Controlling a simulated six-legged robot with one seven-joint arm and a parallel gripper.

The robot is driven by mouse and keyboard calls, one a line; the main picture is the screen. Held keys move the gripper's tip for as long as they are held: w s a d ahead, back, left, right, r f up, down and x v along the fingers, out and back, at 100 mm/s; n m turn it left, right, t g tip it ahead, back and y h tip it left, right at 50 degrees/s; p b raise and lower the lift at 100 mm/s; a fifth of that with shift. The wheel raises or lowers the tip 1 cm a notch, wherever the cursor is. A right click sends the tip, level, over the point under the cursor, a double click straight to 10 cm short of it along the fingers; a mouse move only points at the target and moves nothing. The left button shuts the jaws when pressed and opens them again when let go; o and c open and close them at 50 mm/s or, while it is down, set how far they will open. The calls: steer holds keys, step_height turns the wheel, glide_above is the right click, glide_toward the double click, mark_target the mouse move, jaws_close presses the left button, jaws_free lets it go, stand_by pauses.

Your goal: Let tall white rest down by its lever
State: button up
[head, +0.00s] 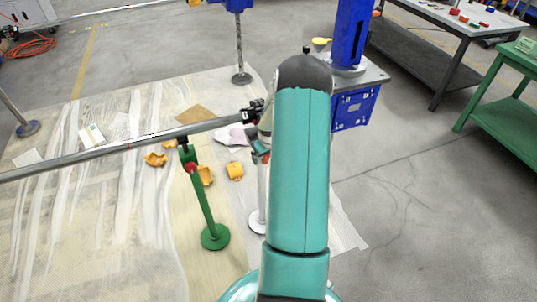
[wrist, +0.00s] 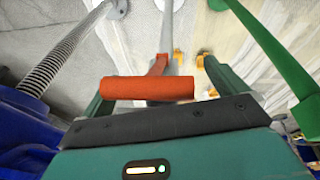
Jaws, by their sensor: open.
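The tall white rest (head: 263,192) stands on a round base beside my teal arm, which hides part of it in the head view. Its pale post (wrist: 168,28) shows at the top of the wrist view. Its orange lever (wrist: 147,89) has a thick crossbar that lies between the fingers of my gripper (wrist: 157,76). I cannot tell whether the bar touches the gripper. In the head view the gripper is mostly hidden. A long metal pipe (head: 100,152) runs to a black clamp (head: 253,111) above the rest.
A green rest (head: 203,208) stands left of the white one; its post shows at right in the wrist view (wrist: 270,45). Yellow pieces (head: 235,171) lie on the sheet. A blue column (head: 350,35) and a green table (head: 505,95) stand behind right.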

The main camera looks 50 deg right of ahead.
steer(key=v, duration=1.3)
steer(key=shift+r, duration=0.2)
steer(key=shift+c, duration=0.3)
